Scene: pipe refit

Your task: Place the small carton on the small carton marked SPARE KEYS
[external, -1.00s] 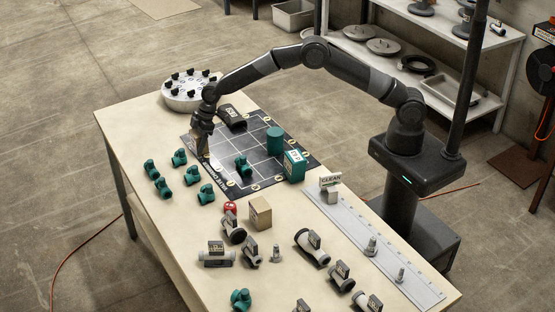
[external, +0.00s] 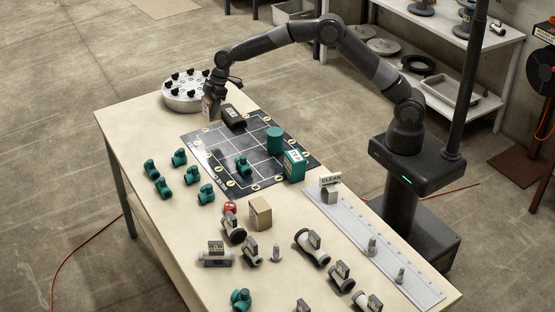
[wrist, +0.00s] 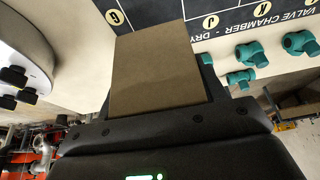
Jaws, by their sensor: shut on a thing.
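My gripper (external: 214,98) is shut on a small brown carton (external: 207,108), held above the far left end of the bench. In the wrist view the carton (wrist: 157,75) shows a plain brown face between the fingers, with no marking visible on it. Another small brown carton (external: 260,214) stands on the bench near the red item, well apart from my gripper. I cannot read a SPARE KEYS marking on any carton. A teal box (external: 294,166) with a white label stands at the right edge of the black mat.
The black gridded mat (external: 213,171) bears a teal cylinder (external: 275,140), a teal fitting and a labelled black item (external: 233,117). A round grey plate with black knobs (external: 184,98) is close left of my gripper. Several fittings crowd the near bench.

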